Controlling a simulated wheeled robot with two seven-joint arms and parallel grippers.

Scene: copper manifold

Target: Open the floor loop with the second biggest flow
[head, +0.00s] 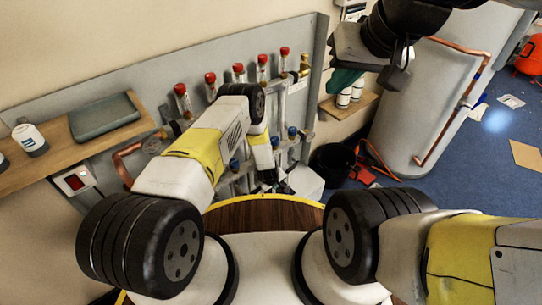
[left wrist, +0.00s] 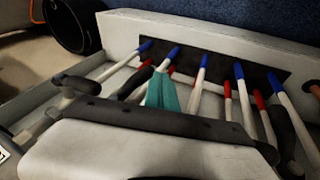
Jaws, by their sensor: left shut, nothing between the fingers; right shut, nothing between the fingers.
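My left gripper (head: 268,178) points down below the lower bar. In the left wrist view its teal fingers (left wrist: 165,92) are shut and empty, above or in front of several white pipes with blue (left wrist: 202,58) and red (left wrist: 228,90) sleeves. My right gripper (head: 344,80) is shut and empty, raised right of the board.
A wooden shelf (head: 60,165) with a grey-green case (head: 104,115) and a white bottle (head: 30,138) is at left. A small shelf (head: 350,104) with jars, a black bucket (head: 331,163) and a large grey cylinder (head: 425,100) stand at right.

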